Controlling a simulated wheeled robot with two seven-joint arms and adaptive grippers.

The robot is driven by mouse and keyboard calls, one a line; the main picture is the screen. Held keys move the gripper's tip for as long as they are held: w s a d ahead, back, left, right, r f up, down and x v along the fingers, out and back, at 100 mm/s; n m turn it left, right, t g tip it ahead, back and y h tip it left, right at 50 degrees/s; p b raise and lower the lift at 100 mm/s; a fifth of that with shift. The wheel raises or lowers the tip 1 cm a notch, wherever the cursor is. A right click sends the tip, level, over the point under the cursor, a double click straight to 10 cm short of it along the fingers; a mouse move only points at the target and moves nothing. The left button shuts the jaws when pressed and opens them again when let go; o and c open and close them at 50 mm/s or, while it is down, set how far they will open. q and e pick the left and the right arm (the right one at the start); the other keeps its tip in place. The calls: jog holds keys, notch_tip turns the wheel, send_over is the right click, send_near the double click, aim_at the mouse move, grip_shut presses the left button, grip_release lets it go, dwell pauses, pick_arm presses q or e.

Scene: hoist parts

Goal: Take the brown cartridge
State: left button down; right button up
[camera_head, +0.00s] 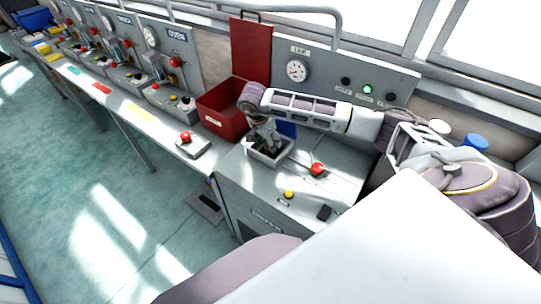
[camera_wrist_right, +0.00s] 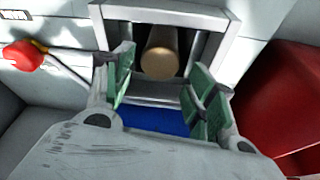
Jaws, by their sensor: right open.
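The brown cartridge (camera_wrist_right: 160,61) shows in the right wrist view as a tan round end with a darker body, inside a grey open-topped box (camera_wrist_right: 223,20). In the head view the grey box (camera_head: 288,154) stands on the console top, and I cannot make out the cartridge there. My right gripper (camera_head: 267,145) is over this box, pointing down. In the wrist view its green-padded fingers (camera_wrist_right: 164,76) are apart, on either side of the cartridge's near end, with nothing held. I cannot tell how far above the cartridge they are. My left gripper is not in view.
A red open bin (camera_head: 222,118) stands left of the box. A blue piece (camera_head: 287,129) is close behind the box. A gauge panel (camera_head: 330,75) rises behind.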

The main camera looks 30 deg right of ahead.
jog(key=shift+p+x, duration=0.35)
jog(key=shift+x, duration=1.5)
jog(key=shift+a, duration=0.1)
jog(key=c, duration=1.2)
jog(key=shift+r, duration=0.2)
jog(key=shift+r, duration=13.8)
